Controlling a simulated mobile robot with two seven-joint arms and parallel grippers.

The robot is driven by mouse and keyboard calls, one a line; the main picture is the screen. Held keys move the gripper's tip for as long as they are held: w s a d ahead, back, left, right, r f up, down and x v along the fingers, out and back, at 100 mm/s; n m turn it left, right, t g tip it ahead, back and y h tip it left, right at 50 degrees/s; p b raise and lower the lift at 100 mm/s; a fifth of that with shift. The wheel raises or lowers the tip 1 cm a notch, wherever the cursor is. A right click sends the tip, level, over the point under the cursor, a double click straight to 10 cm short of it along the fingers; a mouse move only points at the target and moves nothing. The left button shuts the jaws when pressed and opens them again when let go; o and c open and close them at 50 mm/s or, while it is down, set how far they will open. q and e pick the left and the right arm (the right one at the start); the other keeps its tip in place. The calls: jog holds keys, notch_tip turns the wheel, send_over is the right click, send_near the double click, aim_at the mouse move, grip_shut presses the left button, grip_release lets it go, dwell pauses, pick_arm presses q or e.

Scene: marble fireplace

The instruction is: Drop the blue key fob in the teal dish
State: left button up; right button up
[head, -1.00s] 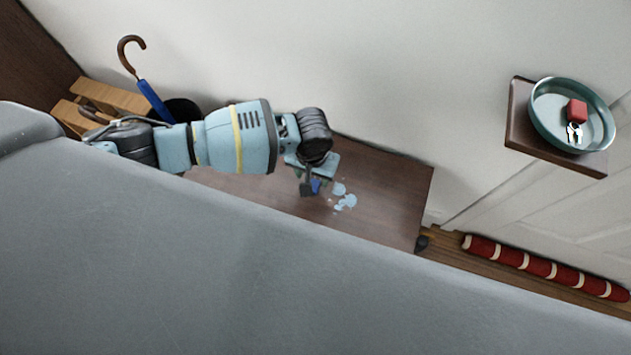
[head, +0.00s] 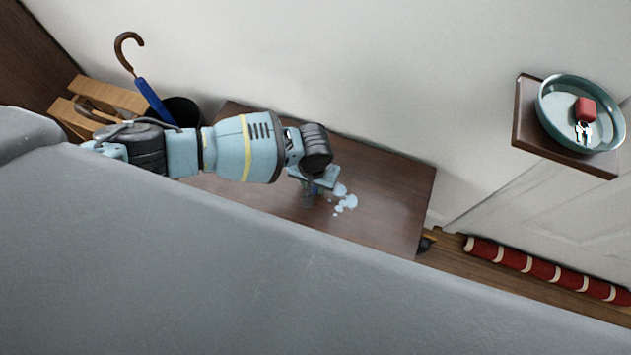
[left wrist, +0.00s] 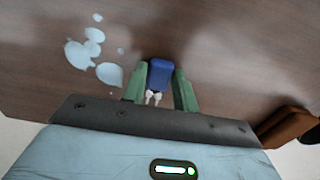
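The blue key fob (left wrist: 161,75) sits between the green fingers of my left gripper (left wrist: 163,80) in the left wrist view, filling the gap, with small keys (left wrist: 152,98) on the near side. The gripper appears shut on it. In the head view my left gripper (head: 309,198) points down over the dark wooden bench top, and the fob is mostly hidden there. I cannot tell whether the fob touches the wood. The teal dish (head: 543,115) is at the upper right and holds a red fob (head: 585,109) with keys (head: 584,131). My right gripper is not in view.
The dish stands on a small dark wall shelf (head: 526,128). Pale blue patches (head: 346,202) mark the bench top (head: 395,205) beside the gripper. A blue umbrella (head: 153,102) leans at the left. A red striped roll (head: 545,269) lies on the floor by the door.

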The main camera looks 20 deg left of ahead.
pick_arm(q)
jog(key=c, duration=0.5)
grip_shut()
jog(key=shift+r, duration=0.15)
jog(key=shift+r, duration=0.6)
notch_tip(320, 180, up, 2)
jog(key=shift+r+p, duration=0.2)
jog(key=shift+p, duration=0.5)
jog(key=s+d+r+p, duration=0.1)
jog(key=s+d+p, duration=0.2)
jog(key=s, duration=1.2)
jog(key=shift+s+d, duration=0.25)
jog(key=shift+d, duration=0.2)
jog(key=shift+r, duration=0.1)
